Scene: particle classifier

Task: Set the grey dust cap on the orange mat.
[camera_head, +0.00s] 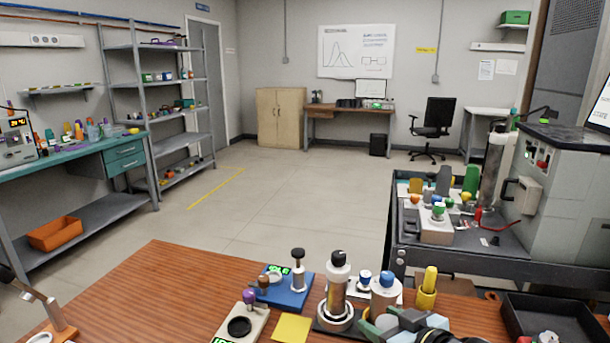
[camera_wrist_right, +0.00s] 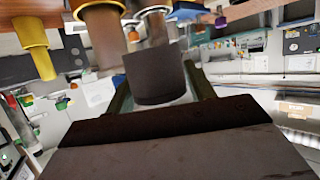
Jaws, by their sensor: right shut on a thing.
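My right gripper (camera_head: 392,323) is low at the front of the wooden table, right of the middle. In the right wrist view its fingers (camera_wrist_right: 160,95) are shut on a dark grey cylinder, the grey dust cap (camera_wrist_right: 156,80).
Between mat and gripper stands a tall dark-topped bottle (camera_head: 337,285) on a dark base. A blue stand (camera_head: 287,293) and a beige device with a black disc (camera_head: 243,326) are beside the mat. A yellow cylinder (camera_head: 428,285) and black tray (camera_head: 548,318) are at right. The table's left middle is clear.

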